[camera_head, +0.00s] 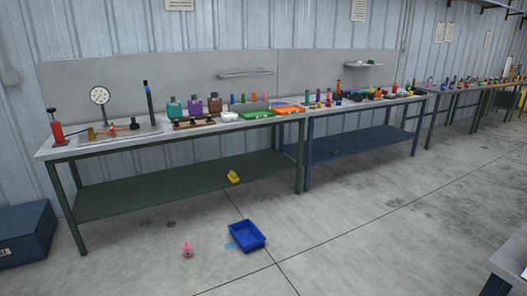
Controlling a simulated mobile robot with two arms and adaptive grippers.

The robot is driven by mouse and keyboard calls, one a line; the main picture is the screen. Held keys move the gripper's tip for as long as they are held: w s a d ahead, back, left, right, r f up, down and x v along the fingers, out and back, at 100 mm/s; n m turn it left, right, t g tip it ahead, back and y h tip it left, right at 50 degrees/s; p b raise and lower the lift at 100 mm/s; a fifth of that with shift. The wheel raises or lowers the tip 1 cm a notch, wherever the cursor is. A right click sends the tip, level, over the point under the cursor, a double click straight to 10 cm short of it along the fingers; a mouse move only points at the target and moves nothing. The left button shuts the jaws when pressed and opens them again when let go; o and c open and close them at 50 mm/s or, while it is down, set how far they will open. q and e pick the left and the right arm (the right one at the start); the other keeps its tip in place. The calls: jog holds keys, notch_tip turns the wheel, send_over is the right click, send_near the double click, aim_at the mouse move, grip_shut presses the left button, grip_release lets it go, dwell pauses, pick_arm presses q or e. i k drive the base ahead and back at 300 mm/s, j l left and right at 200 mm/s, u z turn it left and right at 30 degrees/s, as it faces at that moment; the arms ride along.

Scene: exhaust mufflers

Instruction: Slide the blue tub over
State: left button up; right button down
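The blue tub (247,236) is an open, shallow rectangular tray. It sits on the concrete floor in front of the long workbench, turned at an angle to it. Neither of my grippers is in view.
A small pink object (187,249) stands on the floor left of the tub. A dark blue chest (25,235) stands at left. Floor to the right is clear.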

aim_at(249, 238)
jog(key=i+l, duration=0.1)
jog(key=i, duration=0.65)
jog(key=i+l, duration=0.1)
jog(key=i, duration=0.6)
jog(key=i+l, duration=0.1)
jog(key=i, duration=0.65)
jog(key=u, duration=0.05)
